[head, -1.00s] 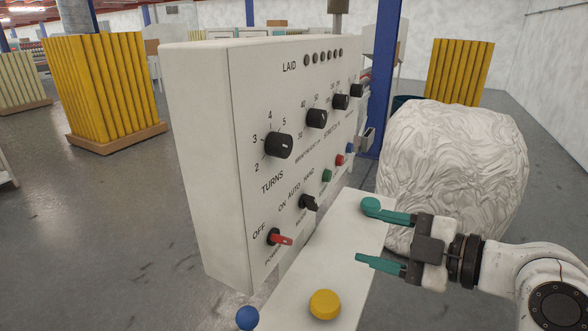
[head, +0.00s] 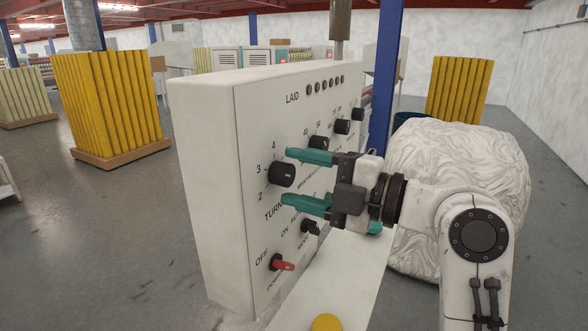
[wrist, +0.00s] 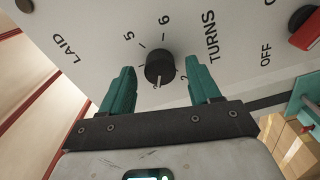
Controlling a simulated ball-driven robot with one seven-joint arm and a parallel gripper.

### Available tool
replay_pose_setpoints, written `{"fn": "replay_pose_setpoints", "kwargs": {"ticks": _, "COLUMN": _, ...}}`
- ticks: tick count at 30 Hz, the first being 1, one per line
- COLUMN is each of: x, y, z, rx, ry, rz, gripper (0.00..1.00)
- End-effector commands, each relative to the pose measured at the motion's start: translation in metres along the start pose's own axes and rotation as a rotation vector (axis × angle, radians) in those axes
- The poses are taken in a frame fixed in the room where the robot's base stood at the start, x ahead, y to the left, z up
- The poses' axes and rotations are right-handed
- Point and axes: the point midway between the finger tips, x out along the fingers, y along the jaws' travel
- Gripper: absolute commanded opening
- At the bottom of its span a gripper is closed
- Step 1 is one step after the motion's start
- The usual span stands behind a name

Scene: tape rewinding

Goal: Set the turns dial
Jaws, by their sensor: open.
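The turns dial (head: 281,174) is a black round knob above the TURNS label on the front of a pale control panel (head: 205,190). Figures 2, 3 and 4 show around it in the head view. In the wrist view the dial (wrist: 160,66) shows a pale pointer line toward my gripper's side; figures 5, 6 and 2 are readable, others are hidden or unclear. My gripper (head: 288,176) is open, its teal fingers reaching toward the panel, one above and one below the dial. In the wrist view the fingers stand either side of the dial, with gaps showing.
More black knobs (head: 342,127) sit up and right of the dial. A mode switch (head: 310,227) and red power switch (head: 281,263) are below. A yellow button (head: 327,323) is on the ledge. A wrapped white bale (head: 460,160) stands right, behind my arm.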

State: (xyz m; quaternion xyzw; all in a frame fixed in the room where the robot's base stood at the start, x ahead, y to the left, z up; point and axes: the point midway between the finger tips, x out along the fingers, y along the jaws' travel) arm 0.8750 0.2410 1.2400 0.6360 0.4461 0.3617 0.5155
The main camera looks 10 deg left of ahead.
Motion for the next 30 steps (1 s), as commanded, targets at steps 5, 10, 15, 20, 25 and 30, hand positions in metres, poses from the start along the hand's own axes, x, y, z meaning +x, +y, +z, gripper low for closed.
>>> {"fn": "replay_pose_setpoints", "kwargs": {"ticks": 5, "x": 0.0130, "y": 0.0000, "z": -0.0002, "rx": 0.000, "ry": 0.000, "rz": -0.001, "gripper": 0.62}}
{"fn": "replay_pose_setpoints", "kwargs": {"ticks": 10, "x": 0.0150, "y": -0.0004, "z": 0.0000, "rx": -0.001, "ry": -0.001, "rz": 0.000, "gripper": 0.62}}
{"fn": "replay_pose_setpoints", "kwargs": {"ticks": 15, "x": 0.0147, "y": -0.0004, "z": 0.0001, "rx": -0.001, "ry": -0.001, "rz": 0.000, "gripper": 0.59}}
{"fn": "replay_pose_setpoints", "kwargs": {"ticks": 20, "x": 0.0145, "y": -0.0003, "z": 0.0001, "rx": -0.001, "ry": -0.001, "rz": 0.000, "gripper": 0.44}}
{"fn": "replay_pose_setpoints", "kwargs": {"ticks": 25, "x": 0.0144, "y": -0.0004, "z": 0.0002, "rx": 0.000, "ry": -0.001, "rz": 0.000, "gripper": 0.27}}
{"fn": "replay_pose_setpoints", "kwargs": {"ticks": 30, "x": 0.0144, "y": -0.0006, "z": 0.0002, "rx": 0.000, "ry": -0.001, "rz": -0.001, "gripper": 0.11}}
